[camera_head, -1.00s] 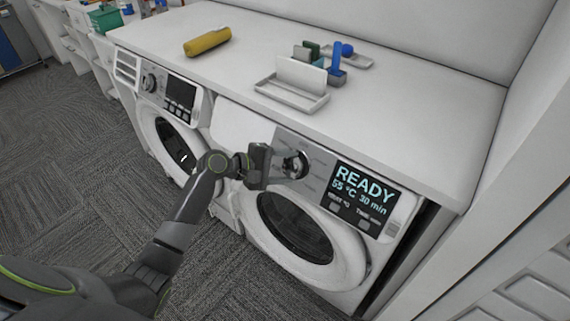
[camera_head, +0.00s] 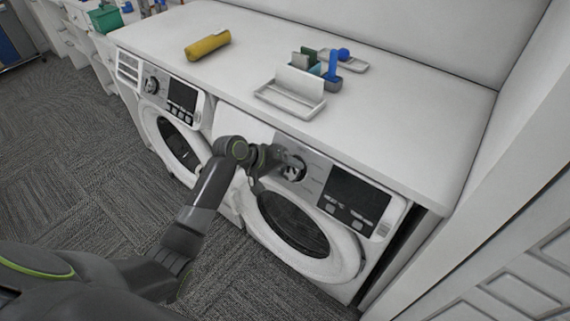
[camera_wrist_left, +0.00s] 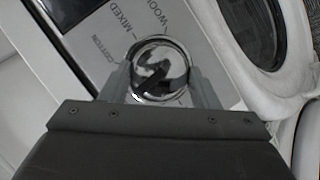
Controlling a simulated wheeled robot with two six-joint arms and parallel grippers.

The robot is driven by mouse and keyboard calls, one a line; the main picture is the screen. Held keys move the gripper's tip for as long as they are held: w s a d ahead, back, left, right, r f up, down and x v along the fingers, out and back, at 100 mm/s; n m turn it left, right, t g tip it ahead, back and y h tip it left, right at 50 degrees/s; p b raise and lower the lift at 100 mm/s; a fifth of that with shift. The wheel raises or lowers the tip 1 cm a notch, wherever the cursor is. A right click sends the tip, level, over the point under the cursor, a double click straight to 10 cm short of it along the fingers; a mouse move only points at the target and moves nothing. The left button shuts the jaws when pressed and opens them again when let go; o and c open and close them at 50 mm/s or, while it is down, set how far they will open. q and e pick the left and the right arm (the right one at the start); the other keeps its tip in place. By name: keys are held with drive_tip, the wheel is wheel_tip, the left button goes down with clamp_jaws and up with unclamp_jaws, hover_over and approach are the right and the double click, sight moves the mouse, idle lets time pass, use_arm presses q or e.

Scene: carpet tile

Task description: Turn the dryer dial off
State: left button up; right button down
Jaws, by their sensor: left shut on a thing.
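The dryer (camera_head: 345,258) is the right-hand front-loading machine under the white counter. Its display (camera_head: 352,196) is dark, with no lit text. The silver dial (camera_head: 293,168) sits at the left of its control panel. My left gripper (camera_head: 281,166) is at the dial. In the left wrist view, the dial (camera_wrist_left: 158,66) lies between the two fingers of my left gripper (camera_wrist_left: 160,84), which is shut on it. Printed labels such as MIXED, COTTON and WOOL surround the dial there. My right gripper is not in view.
A washer (camera_head: 160,115) stands to the left. On the counter (camera_head: 420,130) are a yellow roll (camera_head: 207,44), a white tray (camera_head: 290,98) and a small caddy with a blue item (camera_head: 332,68). A green bin (camera_head: 104,18) stands far left. Carpet (camera_head: 60,170) is clear.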

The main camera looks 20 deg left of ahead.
use_arm(q)
drive_tip(key=shift+m+y+p, duration=0.3)
drive_tip(key=shift+m, duration=0.2)
drive_tip(key=o, duration=1)
drive_tip(key=shift+r, duration=0.1)
drive_tip(key=b+v, duration=0.1)
drive_tip(key=v, duration=1.6)
drive_tip(key=shift+s+r, duration=0.1)
drive_tip(key=shift+a, duration=0.1)
